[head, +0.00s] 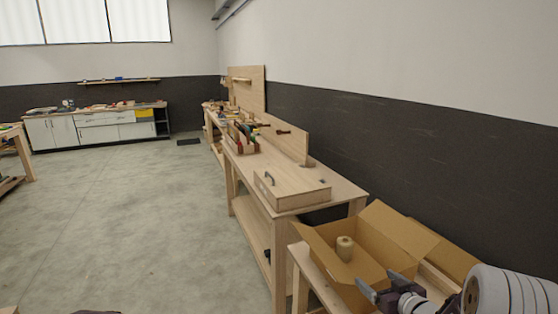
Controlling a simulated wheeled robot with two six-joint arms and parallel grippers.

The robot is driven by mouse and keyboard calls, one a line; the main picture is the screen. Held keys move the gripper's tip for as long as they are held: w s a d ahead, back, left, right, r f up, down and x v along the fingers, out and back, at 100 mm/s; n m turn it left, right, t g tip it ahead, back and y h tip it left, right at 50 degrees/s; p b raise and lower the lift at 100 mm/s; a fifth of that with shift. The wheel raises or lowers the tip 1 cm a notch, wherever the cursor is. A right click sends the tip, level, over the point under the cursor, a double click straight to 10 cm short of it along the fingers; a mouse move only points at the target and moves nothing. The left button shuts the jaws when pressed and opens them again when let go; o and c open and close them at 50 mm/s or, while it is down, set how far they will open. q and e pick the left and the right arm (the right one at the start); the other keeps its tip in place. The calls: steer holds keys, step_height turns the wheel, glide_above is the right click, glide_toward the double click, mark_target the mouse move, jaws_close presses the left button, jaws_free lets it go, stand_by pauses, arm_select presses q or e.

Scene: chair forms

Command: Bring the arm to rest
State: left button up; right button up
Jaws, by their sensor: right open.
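My right gripper (381,285) is at the bottom right of the head view, at the end of my grey and white arm. Its dark fingers are apart and I see nothing between them. It is in front of an open cardboard box (398,238) and overlaps the box's lower part in the picture. I cannot tell whether it touches the box. My left gripper is not in view.
A tan roll (345,249) shows in the box. The box stands on a wooden bench (302,264) by the right wall. A longer workbench (345,190) beyond it holds a wooden case (291,190) and tools. The concrete floor (130,220) at left is mostly clear.

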steer(key=s+a+r+g+b, duration=0.1)
steer(key=s+a+r, duration=0.15)
steer(key=a, duration=0.85)
steer(key=s+f+m+g+h, duration=0.1)
steer(key=s+f+g, duration=0.4)
steer(key=s, duration=0.6)
steer(key=s+f+m+g+h, duration=0.1)
steer(key=s+f+g, duration=0.5)
steer(key=s, duration=0.6)
steer(key=shift+d+f+m+h, duration=0.25)
steer(key=shift+f+m+h, duration=0.15)
steer(key=shift+m, duration=0.1)
